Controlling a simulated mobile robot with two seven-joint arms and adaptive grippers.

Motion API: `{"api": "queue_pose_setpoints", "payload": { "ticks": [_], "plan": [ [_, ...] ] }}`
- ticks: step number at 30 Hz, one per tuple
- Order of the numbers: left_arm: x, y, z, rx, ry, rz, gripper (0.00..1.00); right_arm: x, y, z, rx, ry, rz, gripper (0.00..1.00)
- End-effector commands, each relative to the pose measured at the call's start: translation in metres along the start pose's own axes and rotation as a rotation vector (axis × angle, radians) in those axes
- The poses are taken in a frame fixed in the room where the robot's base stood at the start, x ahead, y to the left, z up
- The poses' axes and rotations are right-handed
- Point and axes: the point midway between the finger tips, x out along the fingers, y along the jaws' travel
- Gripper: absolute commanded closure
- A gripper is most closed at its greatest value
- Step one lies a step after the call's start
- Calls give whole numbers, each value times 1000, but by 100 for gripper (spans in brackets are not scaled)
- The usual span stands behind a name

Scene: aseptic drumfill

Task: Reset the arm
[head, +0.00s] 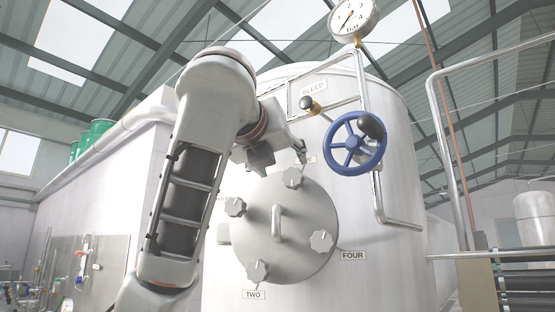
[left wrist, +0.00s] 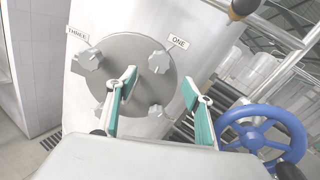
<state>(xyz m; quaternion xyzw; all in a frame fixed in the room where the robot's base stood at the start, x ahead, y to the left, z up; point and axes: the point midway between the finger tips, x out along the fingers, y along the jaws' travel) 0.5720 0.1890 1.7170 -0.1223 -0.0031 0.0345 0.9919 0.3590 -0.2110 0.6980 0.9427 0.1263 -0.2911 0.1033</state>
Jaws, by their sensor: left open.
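My left arm rises from the lower left in the head view and bends over toward the tank. My left gripper (head: 280,152) is in front of the tank, just above the round hatch (head: 300,210). In the left wrist view its two green-padded fingers (left wrist: 161,92) are apart with nothing between them, and the hatch (left wrist: 140,55) shows beyond them. The hatch carries several grey star knobs, including one near label FOUR (head: 321,241) and one near label TWO (head: 257,271), and a central handle (head: 277,223). My right gripper is not in view.
A blue handwheel (head: 352,143) on a pipe stands right of the gripper and also shows in the left wrist view (left wrist: 262,133). A pressure gauge (head: 353,18) is above. A tall pipe (head: 445,130) stands at right.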

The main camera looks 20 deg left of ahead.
Motion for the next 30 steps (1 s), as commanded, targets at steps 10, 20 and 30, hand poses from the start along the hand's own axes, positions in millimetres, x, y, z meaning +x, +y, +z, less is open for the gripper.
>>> {"api": "queue_pose_setpoints", "payload": {
  "ticks": [10, 20, 30],
  "plan": [
    [-13, 1, 0, 0, -2, 2, 48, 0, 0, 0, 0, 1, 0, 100],
    [-13, 1, 0, 0, -2, 2, 48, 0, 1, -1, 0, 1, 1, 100],
    [-13, 1, 1, 0, -2, 2, 48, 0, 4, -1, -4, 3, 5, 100]
  ]
}}
